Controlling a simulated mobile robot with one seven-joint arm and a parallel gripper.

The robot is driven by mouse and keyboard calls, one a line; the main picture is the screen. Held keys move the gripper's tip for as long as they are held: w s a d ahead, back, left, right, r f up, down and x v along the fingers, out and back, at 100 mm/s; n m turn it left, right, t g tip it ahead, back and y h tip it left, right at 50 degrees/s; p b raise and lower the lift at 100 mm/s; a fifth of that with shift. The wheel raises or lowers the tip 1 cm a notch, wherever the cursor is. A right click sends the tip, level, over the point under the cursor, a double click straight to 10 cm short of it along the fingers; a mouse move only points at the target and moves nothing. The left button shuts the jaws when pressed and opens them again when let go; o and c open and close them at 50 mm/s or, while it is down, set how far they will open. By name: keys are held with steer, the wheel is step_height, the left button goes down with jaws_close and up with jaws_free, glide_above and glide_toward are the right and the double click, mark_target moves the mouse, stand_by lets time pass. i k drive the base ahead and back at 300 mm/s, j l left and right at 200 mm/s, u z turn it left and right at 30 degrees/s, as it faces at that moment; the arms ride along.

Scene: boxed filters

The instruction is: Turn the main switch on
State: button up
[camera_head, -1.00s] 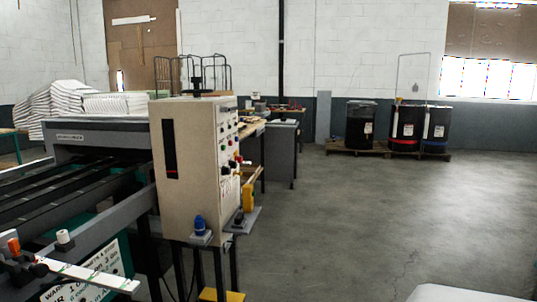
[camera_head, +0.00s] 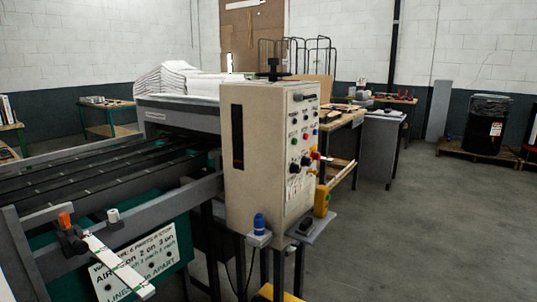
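A beige control cabinet (camera_head: 262,190) stands at the middle of the head view, at the end of a long machine. Its right face carries several small knobs and buttons in black, red, green and blue. A red knob (camera_head: 316,155) sticks out from the right edge of this face. Which of these is the main switch I cannot tell; the labels are too small to read. My gripper is not in view.
The machine's conveyor (camera_head: 90,175) and its sign (camera_head: 138,265) fill the left. A blue-capped part (camera_head: 259,224) and a yellow box (camera_head: 321,200) sit low at the cabinet. A workbench (camera_head: 340,125) stands behind. The grey floor (camera_head: 430,220) to the right is clear.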

mark_target(317, 156)
steer(key=i+l+z, duration=0.1)
steer(key=z, duration=0.15)
steer(key=i+l+z, duration=0.1)
steer(key=i+l, duration=1.2)
steer(key=i, duration=0.15)
steer(key=i+l+z, duration=0.15)
steer(key=i+l, duration=0.5)
steer(key=i, duration=0.05)
